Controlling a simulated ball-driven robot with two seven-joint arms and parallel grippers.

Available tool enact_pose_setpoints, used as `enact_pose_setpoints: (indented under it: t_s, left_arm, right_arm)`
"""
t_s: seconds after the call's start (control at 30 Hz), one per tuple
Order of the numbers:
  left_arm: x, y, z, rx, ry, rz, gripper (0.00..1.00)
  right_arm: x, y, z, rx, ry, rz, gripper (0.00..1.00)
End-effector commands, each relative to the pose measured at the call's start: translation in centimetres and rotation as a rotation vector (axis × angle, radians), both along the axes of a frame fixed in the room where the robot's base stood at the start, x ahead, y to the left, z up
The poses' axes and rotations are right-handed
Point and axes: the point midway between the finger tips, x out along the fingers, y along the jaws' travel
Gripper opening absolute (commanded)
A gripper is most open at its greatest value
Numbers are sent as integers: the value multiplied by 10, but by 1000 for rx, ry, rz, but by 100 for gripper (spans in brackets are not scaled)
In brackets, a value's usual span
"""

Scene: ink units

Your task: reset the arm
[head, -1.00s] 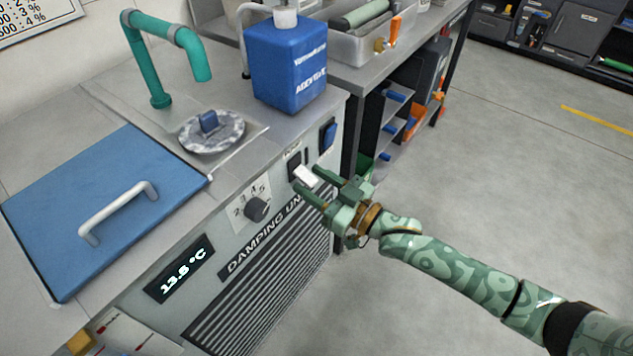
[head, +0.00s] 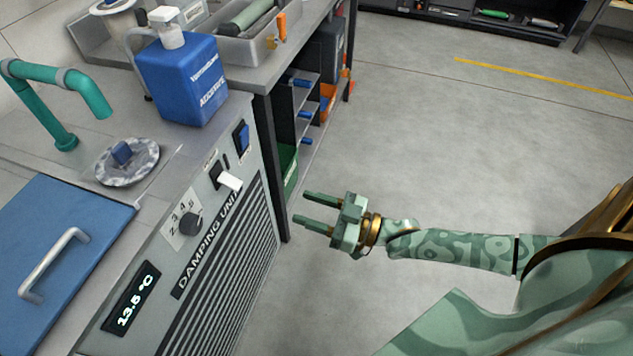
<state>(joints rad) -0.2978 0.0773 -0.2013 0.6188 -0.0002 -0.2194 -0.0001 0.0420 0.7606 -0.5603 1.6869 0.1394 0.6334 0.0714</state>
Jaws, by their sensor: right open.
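My right gripper (head: 312,213) is open and empty, in front of the damping unit (head: 228,258) and to the right of its front panel. Its two green fingers point left toward the panel and are apart from it. A white switch lever (head: 230,181) sticks out of the panel, left of the fingertips. My right arm (head: 455,250) comes in from the right, over the floor. My left gripper is not in view.
The panel also carries a dial (head: 191,223), a blue switch (head: 241,138) and a 13.5 °C display (head: 131,300). A blue jug (head: 188,82) and a teal tap (head: 75,90) stand on top. A shelf bench (head: 292,75) stands behind. The floor (head: 410,130) is clear.

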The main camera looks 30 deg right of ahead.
Motion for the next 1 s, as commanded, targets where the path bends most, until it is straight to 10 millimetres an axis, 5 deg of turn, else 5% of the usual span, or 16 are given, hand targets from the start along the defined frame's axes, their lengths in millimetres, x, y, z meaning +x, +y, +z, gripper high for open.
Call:
enact_pose_setpoints:
  t_s: [0.67,0.77,0.87,1.0]
  left_arm:
    - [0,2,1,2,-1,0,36]
    - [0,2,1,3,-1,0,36]
    - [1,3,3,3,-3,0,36]
    - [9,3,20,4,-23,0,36]
  right_arm:
    - [-4,-4,-5,-28,6,-3,45]
    - [-2,-17,-36,-160,56,-31,45]
    - [0,-55,-93,-349,162,-113,45]
    - [-44,-118,-187,-615,432,-260,45]
